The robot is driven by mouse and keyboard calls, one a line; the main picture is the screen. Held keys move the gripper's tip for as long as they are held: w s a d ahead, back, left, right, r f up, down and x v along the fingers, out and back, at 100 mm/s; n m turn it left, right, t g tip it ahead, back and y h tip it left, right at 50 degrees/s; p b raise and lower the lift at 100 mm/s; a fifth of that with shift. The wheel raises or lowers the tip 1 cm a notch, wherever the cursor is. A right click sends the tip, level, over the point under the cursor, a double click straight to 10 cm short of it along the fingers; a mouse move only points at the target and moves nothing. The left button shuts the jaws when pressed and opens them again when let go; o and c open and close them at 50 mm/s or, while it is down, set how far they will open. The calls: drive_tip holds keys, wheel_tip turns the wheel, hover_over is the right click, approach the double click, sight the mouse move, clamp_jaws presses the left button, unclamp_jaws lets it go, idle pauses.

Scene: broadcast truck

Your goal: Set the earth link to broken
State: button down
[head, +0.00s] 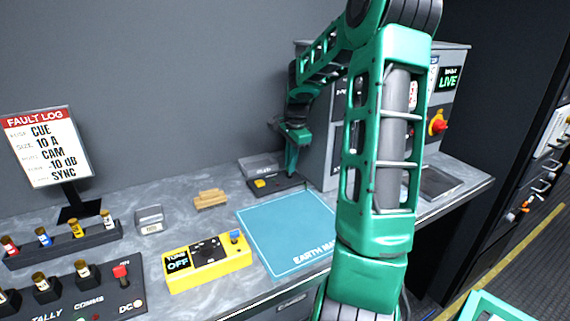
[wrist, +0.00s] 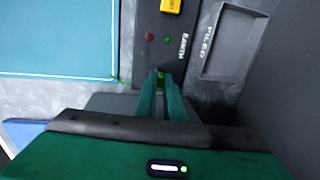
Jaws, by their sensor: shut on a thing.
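The dark earth panel (wrist: 151,20), marked EARTH, lies on the worktop beside the mat. It carries a yellow block (wrist: 171,5), a dim red lamp (wrist: 150,37) and a brighter green lamp (wrist: 167,40). My gripper (wrist: 160,77) points down at the panel's near end in the wrist view, and its narrow green fingers are shut on a small part, apparently the earth link, mostly hidden between the tips. In the head view my gripper (head: 291,172) is at the right end of the panel (head: 285,187), right of the yellow block (head: 260,183).
The blue earth mat (head: 285,232) lies in front of the panel, with a thin green wire (wrist: 120,79) at its corner. A grey tray (wrist: 233,40) lies beside the panel. A yellow tester (head: 208,263) reads OFF. A grey cabinet (head: 318,130) stands close right of my gripper.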

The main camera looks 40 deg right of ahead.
drive_tip(key=shift+s+a+f+t+h, duration=0.15)
drive_tip(key=shift+s+t+h, duration=0.2)
drive_tip(key=shift+t, duration=0.55)
drive_tip(key=c, duration=1.9)
unclamp_jaws()
drive_tip(key=shift+o, duration=0.2)
drive_tip(key=shift+s, duration=0.1)
drive_tip(key=d+v, duration=0.1)
drive_tip(key=v, duration=0.9)
drive_tip(key=shift+s+a+r, duration=0.15)
drive_tip(key=shift+a+r, duration=0.1)
drive_tip(key=shift+a, duration=0.2)
